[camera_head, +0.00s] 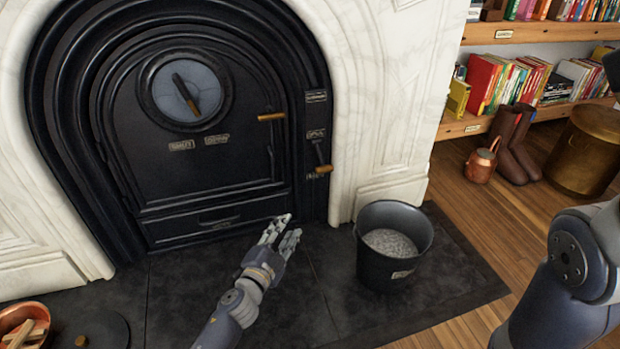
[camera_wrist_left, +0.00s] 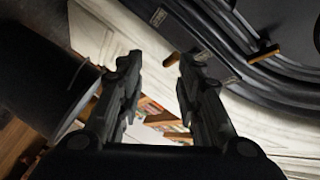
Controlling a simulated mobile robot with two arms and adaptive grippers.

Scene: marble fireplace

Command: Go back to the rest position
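My left gripper (camera_head: 283,232) is over the dark hearth in front of the stove, left of the bucket. In the left wrist view its two fingers (camera_wrist_left: 153,65) stand apart with nothing between them, so it is open and empty. My right arm shows at the right edge of the head view, but its gripper is not clearly visible. The black stove door (camera_head: 190,160) is closed, with wooden-tipped handles (camera_head: 271,117) on its right side. A dark bucket (camera_head: 385,275) holding grey ash (camera_head: 391,243) stands on the hearth.
The white marble surround (camera_head: 390,90) frames the stove. A copper container (camera_head: 22,318) with wood pieces and a dark round lid (camera_head: 105,330) lie at lower left. Brown boots (camera_head: 512,145), a copper pot (camera_head: 481,163) and a brass bin (camera_head: 583,150) stand by the bookshelf (camera_head: 540,33).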

